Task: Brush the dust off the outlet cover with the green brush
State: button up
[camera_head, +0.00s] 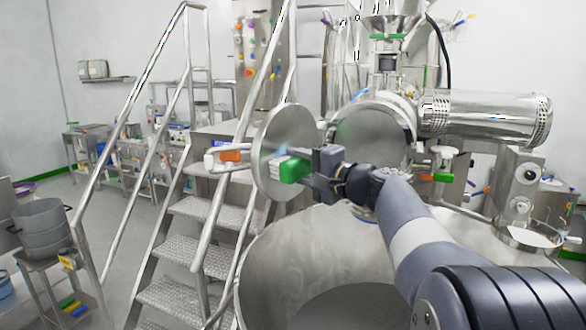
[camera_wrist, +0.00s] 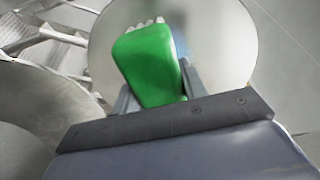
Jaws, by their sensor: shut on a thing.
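The outlet cover (camera_head: 291,128) is a round, shiny steel disc standing swung open in the middle of the head view. In the wrist view, the cover (camera_wrist: 232,58) fills the upper middle behind the brush. My gripper (camera_head: 312,172) is shut on the green brush (camera_head: 296,170), also seen in the wrist view (camera_wrist: 148,68). Its pale bristles point at the cover's face, at or very close to it; I cannot tell if they touch. A bluish patch shows on the cover by the brush; I cannot tell if it is dust or a reflection.
A round open port (camera_head: 372,135) on the steel machine is right of the cover. A large steel bowl (camera_head: 270,262) lies below my arm. Metal stairs (camera_head: 190,250) with handrails stand left. Stacked grey pots (camera_head: 44,222) sit on a small stand at far left.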

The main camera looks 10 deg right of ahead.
aim_at(295, 166)
jog(key=shift+w+d+p, duration=0.55)
jog(key=shift+w+d, duration=2)
jog(key=shift+d, duration=0.5)
jog(key=shift+s+a+r+b, duration=0.3)
jog(key=shift+s+a+b, duration=0.35)
jog(key=shift+a, duration=0.2)
jog(key=shift+s+a+r+b, duration=0.3)
jog(key=shift+s+a+b, duration=0.2)
jog(key=shift+s+a, duration=0.25)
